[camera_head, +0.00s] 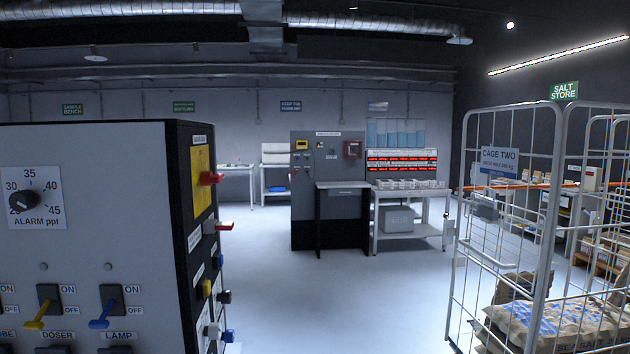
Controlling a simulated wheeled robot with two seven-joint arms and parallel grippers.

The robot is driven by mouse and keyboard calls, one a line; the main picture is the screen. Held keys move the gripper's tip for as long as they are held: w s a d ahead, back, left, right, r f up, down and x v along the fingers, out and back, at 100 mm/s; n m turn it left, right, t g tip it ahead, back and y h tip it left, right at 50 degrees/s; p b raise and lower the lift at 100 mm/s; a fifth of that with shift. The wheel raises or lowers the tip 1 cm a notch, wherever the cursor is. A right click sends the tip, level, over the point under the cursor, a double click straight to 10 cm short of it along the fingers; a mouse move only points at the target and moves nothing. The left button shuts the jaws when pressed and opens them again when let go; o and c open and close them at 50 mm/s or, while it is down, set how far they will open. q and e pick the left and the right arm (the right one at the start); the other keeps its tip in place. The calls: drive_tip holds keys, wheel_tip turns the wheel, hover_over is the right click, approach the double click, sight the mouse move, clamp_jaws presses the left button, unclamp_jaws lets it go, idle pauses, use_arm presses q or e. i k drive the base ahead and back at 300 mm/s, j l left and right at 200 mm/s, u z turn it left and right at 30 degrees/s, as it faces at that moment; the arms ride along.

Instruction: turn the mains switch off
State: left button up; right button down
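A pale control cabinet (110,170) stands close at the left, its dark narrow side facing the aisle. On the front, a yellow lever (38,318) and a blue lever (103,316), labelled DOSER and LAMP, point down. Neither gripper is in view.
An ALARM ppt knob (23,201) is on the cabinet front. A grey console (328,150) and a bench (410,193) stand at the back. A white wire cage (540,220) with sacks stands at the right. The floor (340,300) between is clear.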

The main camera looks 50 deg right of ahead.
sight(207, 178)
drive_tip(key=k+l+z, duration=0.2)
drive_tip(key=z, duration=0.65)
